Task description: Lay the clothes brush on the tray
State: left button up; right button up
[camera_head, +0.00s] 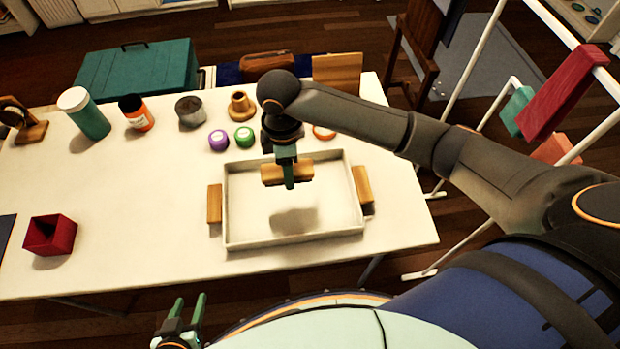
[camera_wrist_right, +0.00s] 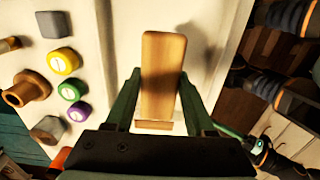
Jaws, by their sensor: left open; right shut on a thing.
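The clothes brush (camera_head: 271,176) is a light wooden block, held crosswise over the far part of the tray. A separate shadow on the tray floor suggests it is above the floor. My right gripper (camera_head: 289,177) is shut on the brush, which also shows between its fingers in the right wrist view (camera_wrist_right: 163,70). The tray (camera_head: 248,228) is white and shallow, with low walls and a wooden handle at each side; it lies on the white table. My left gripper (camera_head: 187,312) is open and empty at the bottom left, off the table's near edge.
Behind the tray stand purple (camera_head: 218,140) and green (camera_head: 244,136) round pieces, a wooden spool (camera_head: 242,105), a grey tin (camera_head: 190,111), an orange bottle (camera_head: 137,113) and a teal jar (camera_head: 84,113). A red box (camera_head: 50,235) sits at left. The table between it and the tray is clear.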

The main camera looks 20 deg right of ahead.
send_over(313, 186)
jog(key=f, duration=0.6)
jog(key=shift+a, duration=0.25)
jog(key=shift+w+d+f+b, duration=0.1)
jog(key=shift+d+f+b, duration=0.1)
jog(key=shift+f, duration=0.7)
jog(key=shift+d+f+b, duration=0.1)
jog(key=shift+f+b, duration=0.1)
jog(key=shift+f, duration=0.7)
jog(key=shift+f, duration=0.2)
jog(key=o, duration=1.3)
notch_tip(313, 186, up, 12)
jog(key=p, duration=0.1)
jog(key=shift+r, duration=0.2)
